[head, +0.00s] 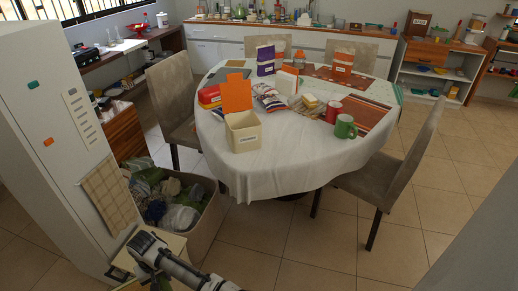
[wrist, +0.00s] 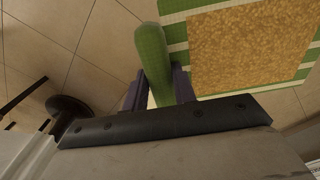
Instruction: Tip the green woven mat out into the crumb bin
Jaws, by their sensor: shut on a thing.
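The green woven mat (wrist: 178,38) shows at the upper right of the wrist view, with white stripes and a large brown, speckled rectangle (wrist: 250,48) on it. My gripper (wrist: 158,85) is shut on a rounded green woven part (wrist: 151,50) at the mat's left edge. The mat extends beyond the jaws over the floor, and its far side is cut off by the frame. In the head view my arm reaches in from the bottom edge; its fingers and the mat are not clear there. I cannot tell which container is the crumb bin.
The cluttered white-clothed table (head: 290,165) holds a cream box (head: 243,137), red mug (head: 333,112) and green mug (head: 345,127). A chair (head: 395,170) stands right. Tiled floor is clear in front.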

